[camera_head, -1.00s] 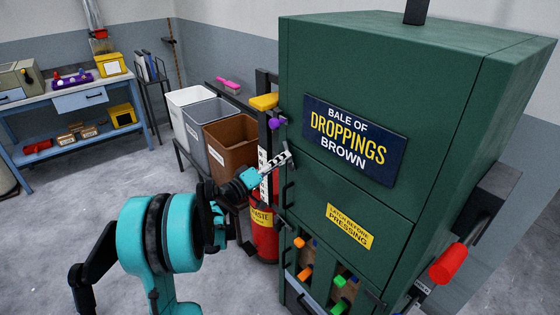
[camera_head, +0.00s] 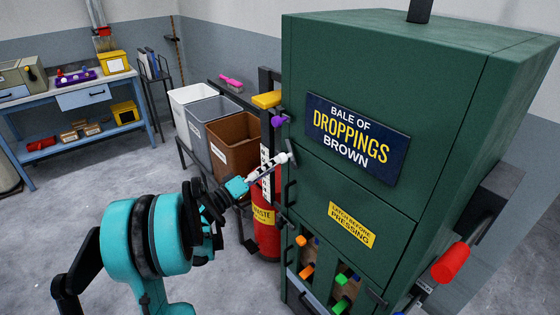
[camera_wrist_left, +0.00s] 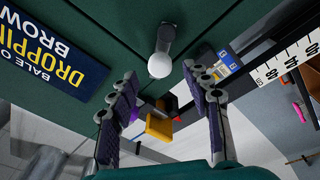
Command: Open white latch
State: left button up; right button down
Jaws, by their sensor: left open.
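The white latch shows as a round white knob (camera_head: 281,158) at the left edge of the green press front, on a short grey stem. In the left wrist view the white knob (camera_wrist_left: 160,66) is ahead of the fingertips, roughly midway between them. My left gripper (camera_head: 265,169) is open and points at the knob from the left; its spread fingers also show in the left wrist view (camera_wrist_left: 163,88). Nothing is held, and a small gap seems to separate fingertips and knob. My right gripper is out of view.
The green press (camera_head: 380,75) fills the right. A purple knob (camera_head: 278,121) sits above the latch; orange and green handles (camera_head: 341,280) are low down. Floor at left is clear.

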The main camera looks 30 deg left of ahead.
pick_arm(q)
jog(key=v, duration=0.6)
dwell(0.3)
jog(key=s+d+f+m+g, duration=0.15)
jog(key=d+g, duration=0.25)
jog(key=d, duration=0.5)
jog(key=d+f+m+g, duration=0.1)
jog(key=d+f+g, duration=0.2)
jog(key=d, duration=0.6)
jog(key=s+d+f+m+g+y, duration=0.2)
jog(key=s+y, duration=0.1)
jog(key=s, duration=0.5)
jog(key=s+d+f+m+g+y, duration=0.2)
jog(key=s+d+f+y, duration=0.1)
jog(key=s, duration=0.5)
jog(key=shift+s+d+f+m, duration=0.15)
jog(key=shift+d+f+m, duration=0.05)
jog(key=shift+f+m, duration=0.15)
